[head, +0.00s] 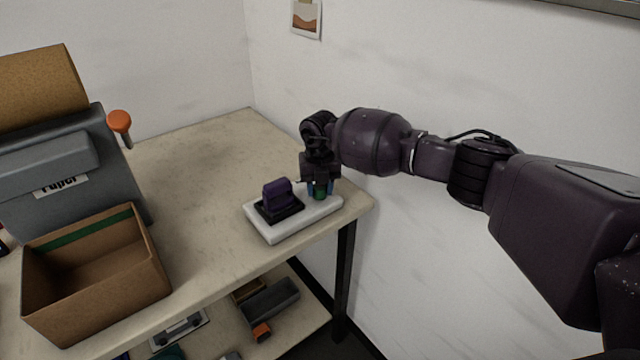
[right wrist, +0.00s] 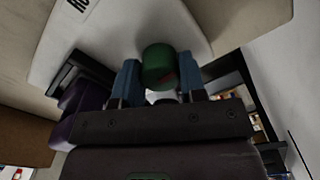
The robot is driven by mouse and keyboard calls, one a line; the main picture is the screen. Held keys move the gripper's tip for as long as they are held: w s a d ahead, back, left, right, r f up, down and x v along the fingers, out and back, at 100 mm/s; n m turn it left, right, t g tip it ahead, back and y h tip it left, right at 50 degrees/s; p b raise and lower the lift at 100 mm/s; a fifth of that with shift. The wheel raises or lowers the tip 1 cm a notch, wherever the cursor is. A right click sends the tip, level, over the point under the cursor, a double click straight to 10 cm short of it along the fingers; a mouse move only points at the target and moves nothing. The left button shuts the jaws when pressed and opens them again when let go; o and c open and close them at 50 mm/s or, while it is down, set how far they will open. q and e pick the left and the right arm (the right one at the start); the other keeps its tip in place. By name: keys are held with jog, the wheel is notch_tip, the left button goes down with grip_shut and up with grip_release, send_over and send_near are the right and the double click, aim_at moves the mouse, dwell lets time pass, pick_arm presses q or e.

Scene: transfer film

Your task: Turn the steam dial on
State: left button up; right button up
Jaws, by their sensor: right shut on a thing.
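A white base plate (head: 275,231) lies near the right front corner of the table. A purple block on a black foot (head: 278,197) stands on its left part. A green round dial (head: 320,194) stands on its right part, mostly hidden by my gripper in the head view. My right gripper (head: 320,186) points down over the plate with its blue fingers on the dial. In the right wrist view the green dial (right wrist: 159,66) sits between the two blue fingertips and shows a small red mark. My left gripper is not in view.
An open cardboard box (head: 150,262) stands at the table's front left, before a grey machine (head: 75,165) with an orange-knobbed lever (head: 120,122). A lower shelf holds a grey tray (head: 270,301). The middle of the tabletop (head: 205,190) is clear. A wall stands close on the right.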

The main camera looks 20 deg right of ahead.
aim_at(320, 186)
jog(key=shift+m, duration=0.5)
jog(key=o, duration=0.9)
notch_tip(320, 186, up, 11)
dwell(0.7)
